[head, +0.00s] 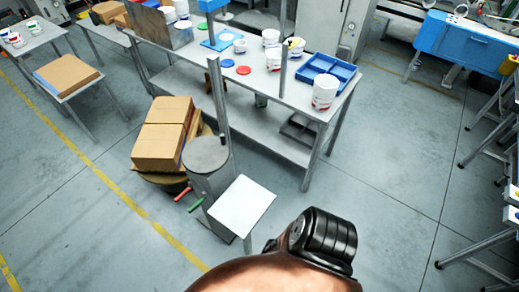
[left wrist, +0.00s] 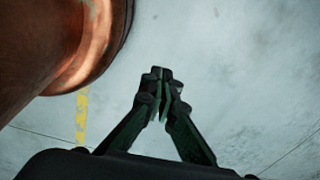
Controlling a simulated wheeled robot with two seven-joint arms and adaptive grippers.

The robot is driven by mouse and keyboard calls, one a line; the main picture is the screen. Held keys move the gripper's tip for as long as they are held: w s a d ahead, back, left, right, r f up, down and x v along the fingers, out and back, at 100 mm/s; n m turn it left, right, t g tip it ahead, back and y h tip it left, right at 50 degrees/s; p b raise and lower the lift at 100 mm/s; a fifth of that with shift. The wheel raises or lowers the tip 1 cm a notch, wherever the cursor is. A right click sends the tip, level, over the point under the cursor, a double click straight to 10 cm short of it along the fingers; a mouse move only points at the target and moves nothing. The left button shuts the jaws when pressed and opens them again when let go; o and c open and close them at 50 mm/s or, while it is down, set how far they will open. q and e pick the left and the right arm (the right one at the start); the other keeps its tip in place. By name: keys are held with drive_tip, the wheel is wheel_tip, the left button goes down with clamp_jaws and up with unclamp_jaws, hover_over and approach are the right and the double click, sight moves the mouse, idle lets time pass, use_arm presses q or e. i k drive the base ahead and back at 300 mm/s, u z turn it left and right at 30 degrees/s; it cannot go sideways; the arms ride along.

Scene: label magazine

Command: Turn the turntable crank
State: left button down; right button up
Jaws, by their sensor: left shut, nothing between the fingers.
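A round turntable (head: 151,179) stands low on the floor at left of centre in the head view, with cardboard boxes (head: 162,140) stacked on it. A red handle (head: 183,194) and a green handle (head: 196,206) stick out near its front right; which one belongs to the crank I cannot tell. My right gripper is not in view.
A grey cylinder (head: 208,157) with a post stands beside the turntable, close to a white panel (head: 242,205). A metal workbench (head: 262,90) holding tubs and a blue tray (head: 328,68) stands behind. Open floor lies to the right and left.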

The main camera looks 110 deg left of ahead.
sight(203, 155)
drive_tip(key=i, duration=1.5)
drive_tip(key=u, duration=5.4)
drive_tip(key=i, duration=1.65)
